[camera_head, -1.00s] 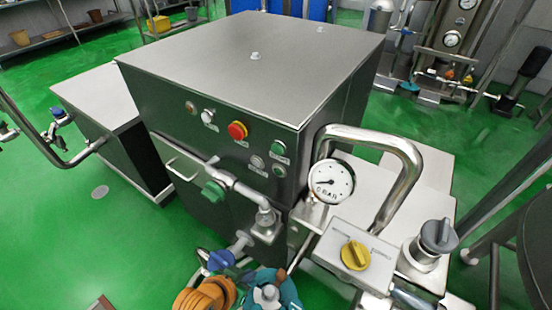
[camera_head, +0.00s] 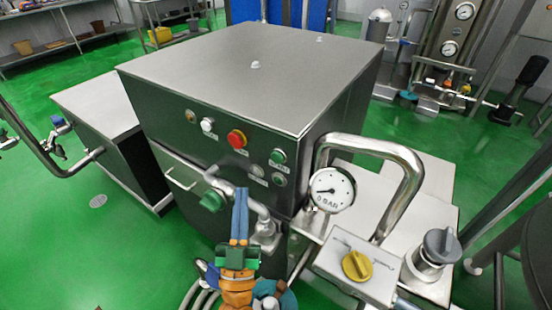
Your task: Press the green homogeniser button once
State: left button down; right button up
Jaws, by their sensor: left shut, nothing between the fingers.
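The homogeniser is a dark steel cabinet (camera_head: 170,125) with a control panel on its front. Two green buttons sit at the panel's right end, an upper one (camera_head: 277,157) and a lower one (camera_head: 279,180); their labels are too small to read. My left gripper (camera_head: 241,194), with blue fingers and an orange and green body, points up from the bottom. Its fingers are shut and empty. In the picture the tips lie below and left of the green buttons, apart from them, over the pipe in front of the panel. My right gripper is not in view.
A red button (camera_head: 237,139) and a white one (camera_head: 208,125) sit left of the green ones. A pipe with a green handle (camera_head: 213,200) crosses below the panel. A pressure gauge (camera_head: 331,189), bent steel pipe (camera_head: 405,195) and yellow knob (camera_head: 357,265) stand at right.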

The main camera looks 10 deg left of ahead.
pick_arm(q)
jog(key=b, duration=0.4)
send_near(277, 158)
jog(key=w+a+r, duration=0.3)
jog(key=r, duration=0.1)
jog(key=shift+w+d+b, duration=0.15)
jog(key=shift+w+b, duration=0.15)
jog(key=shift+w, duration=0.2)
dwell(1.4)
jog(key=shift+w+d, duration=0.2)
jog(key=shift+w, duration=0.2)
